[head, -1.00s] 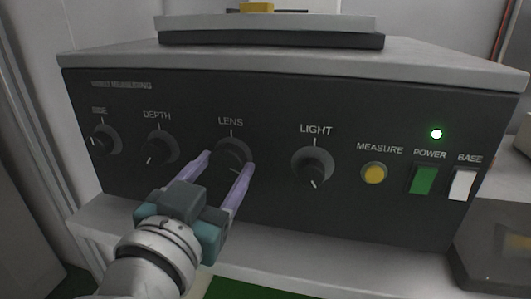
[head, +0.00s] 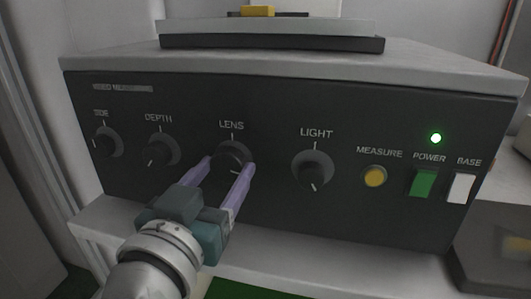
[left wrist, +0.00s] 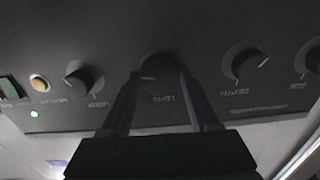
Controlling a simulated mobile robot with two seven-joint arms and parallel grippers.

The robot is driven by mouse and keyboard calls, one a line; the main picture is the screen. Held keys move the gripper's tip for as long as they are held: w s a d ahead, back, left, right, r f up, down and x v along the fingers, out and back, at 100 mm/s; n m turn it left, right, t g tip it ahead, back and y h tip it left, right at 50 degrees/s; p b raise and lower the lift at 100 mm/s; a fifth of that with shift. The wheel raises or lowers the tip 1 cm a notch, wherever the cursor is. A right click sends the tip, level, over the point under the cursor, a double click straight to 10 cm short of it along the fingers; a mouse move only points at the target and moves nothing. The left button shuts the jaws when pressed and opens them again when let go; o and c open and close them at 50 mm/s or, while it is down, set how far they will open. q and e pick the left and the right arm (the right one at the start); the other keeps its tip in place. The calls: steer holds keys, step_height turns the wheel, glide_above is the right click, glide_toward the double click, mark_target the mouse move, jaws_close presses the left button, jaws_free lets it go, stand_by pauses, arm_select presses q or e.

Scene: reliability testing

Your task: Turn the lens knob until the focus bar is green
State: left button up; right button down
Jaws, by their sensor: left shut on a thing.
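The black lens knob (head: 231,158) sits on the dark front panel under the label LENS. In the left wrist view the fingers also flank the lens knob (left wrist: 159,72), which appears upside down there. The focus bar is not visible in any view. My right gripper is not in view.
The depth knob (head: 159,150) is to the left and the light knob (head: 313,170) to the right. A yellow measure button (head: 374,176), green power switch (head: 423,183), white base switch (head: 461,188) and lit green lamp (head: 436,138) are further right. A flat stage (head: 270,41) lies on top.

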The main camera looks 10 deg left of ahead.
arm_select(q)
steer(key=n+p, duration=0.1)
steer(key=n, duration=0.9)
steer(key=shift+n, duration=0.4)
steer(key=n, duration=0.5)
steer(key=shift+n, duration=0.3)
steer(key=n+b, duration=0.1)
steer(key=n, duration=0.4)
steer(key=shift+n, duration=0.3)
steer(key=o, duration=1.4)
steer(key=shift+c, duration=0.2)
steer(key=s, duration=1)
steer(key=shift+a, duration=0.2)
